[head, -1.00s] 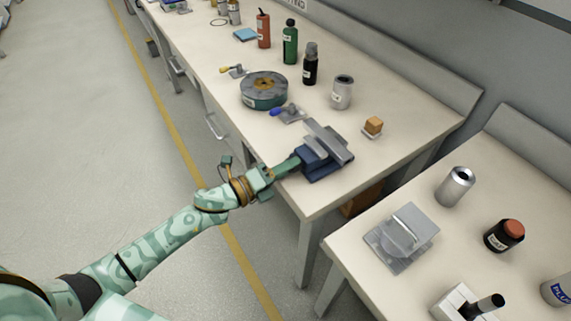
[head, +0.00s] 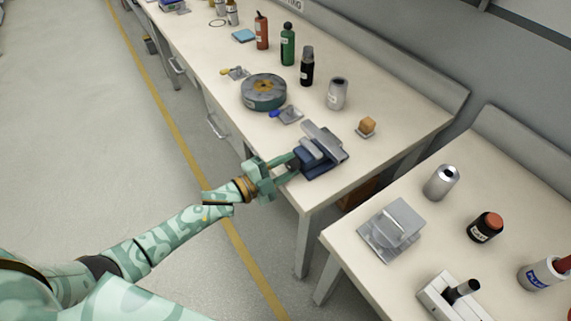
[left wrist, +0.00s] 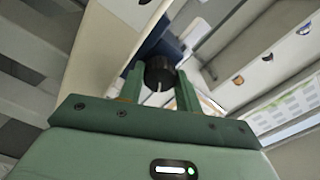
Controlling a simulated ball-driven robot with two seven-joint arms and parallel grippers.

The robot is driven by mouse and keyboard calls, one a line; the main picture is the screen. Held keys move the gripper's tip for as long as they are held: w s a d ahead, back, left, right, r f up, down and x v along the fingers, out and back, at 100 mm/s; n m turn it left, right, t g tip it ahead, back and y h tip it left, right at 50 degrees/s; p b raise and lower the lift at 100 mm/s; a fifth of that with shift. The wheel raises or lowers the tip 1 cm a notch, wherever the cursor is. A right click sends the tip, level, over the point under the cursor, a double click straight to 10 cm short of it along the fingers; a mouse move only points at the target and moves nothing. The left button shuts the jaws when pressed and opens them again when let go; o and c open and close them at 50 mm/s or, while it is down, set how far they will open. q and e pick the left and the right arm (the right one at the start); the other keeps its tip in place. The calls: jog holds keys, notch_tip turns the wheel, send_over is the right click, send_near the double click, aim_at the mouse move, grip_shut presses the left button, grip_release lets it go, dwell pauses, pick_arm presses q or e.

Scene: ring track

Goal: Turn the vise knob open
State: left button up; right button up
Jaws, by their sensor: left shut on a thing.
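The vise (head: 322,145) sits at the near corner of the long bench, with a blue body and grey jaws. Its dark knob (left wrist: 160,74) shows in the left wrist view between the two green fingers. My left gripper (head: 294,166) is at the vise's front side, shut on the knob. In the left wrist view the fingers (left wrist: 160,85) stand on either side of the knob, and blue vise body shows behind it. In the head view the knob is mostly hidden by the fingers. My right gripper is out of view.
On the same bench are a round grey-green disc (head: 264,91), a blue-handled valve (head: 287,114), a grey can (head: 337,93) and an orange block (head: 367,125). A second bench (head: 353,240) at the right holds a metal plate stand (head: 393,229) and several containers.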

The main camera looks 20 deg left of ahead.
pick_arm(q)
jog(key=shift+n, duration=0.6)
jog(key=o, duration=1)
jog(key=shift+a, duration=0.1)
jog(key=shift+f, duration=0.1)
jog(key=shift+s+f, duration=0.15)
